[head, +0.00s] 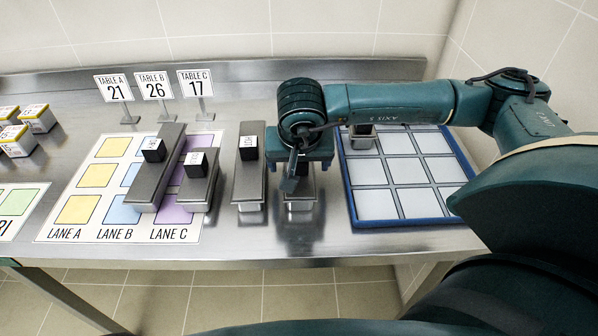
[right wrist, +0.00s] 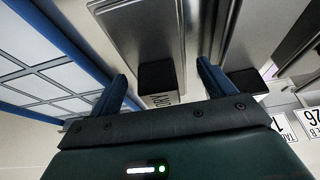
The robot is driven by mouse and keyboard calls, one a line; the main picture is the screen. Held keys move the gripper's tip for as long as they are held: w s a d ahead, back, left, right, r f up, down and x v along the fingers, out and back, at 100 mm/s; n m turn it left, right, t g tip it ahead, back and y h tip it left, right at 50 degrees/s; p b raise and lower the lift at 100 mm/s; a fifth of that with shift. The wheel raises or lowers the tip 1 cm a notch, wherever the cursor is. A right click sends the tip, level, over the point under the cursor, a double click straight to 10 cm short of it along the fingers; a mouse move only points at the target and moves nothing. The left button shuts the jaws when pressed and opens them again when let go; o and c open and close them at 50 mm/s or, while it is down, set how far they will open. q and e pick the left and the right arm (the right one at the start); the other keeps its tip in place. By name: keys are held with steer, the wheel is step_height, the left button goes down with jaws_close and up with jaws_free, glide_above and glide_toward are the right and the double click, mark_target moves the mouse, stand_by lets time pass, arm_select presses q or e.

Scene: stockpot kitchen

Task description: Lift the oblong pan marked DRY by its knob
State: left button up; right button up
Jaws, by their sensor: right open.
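My right gripper (head: 294,178) is open, pointing down over an oblong steel pan (head: 300,206) just left of the blue-rimmed tray. In the right wrist view its two fingers (right wrist: 165,82) stand on either side of a black knob (right wrist: 157,76) on that pan's lid (right wrist: 140,35). A white label (right wrist: 166,99) on the knob is partly seen and seems to read DRY. In the head view my gripper hides this knob. Whether the fingers touch it I cannot tell. My left gripper is not in view.
A similar pan (head: 249,185) stands close on the left, its knob (right wrist: 246,82) near one finger. Two more pans (head: 150,188) (head: 200,187) stand on the lane mat (head: 75,235). The blue-rimmed tray (head: 408,222) has one small container (head: 361,140). Number signs (head: 155,86) stand behind.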

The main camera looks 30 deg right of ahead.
steer(key=shift+w+f, duration=0.1)
steer(key=shift+f, duration=0.15)
steer(key=shift+c, duration=0.4)
steer(key=c, duration=1.2)
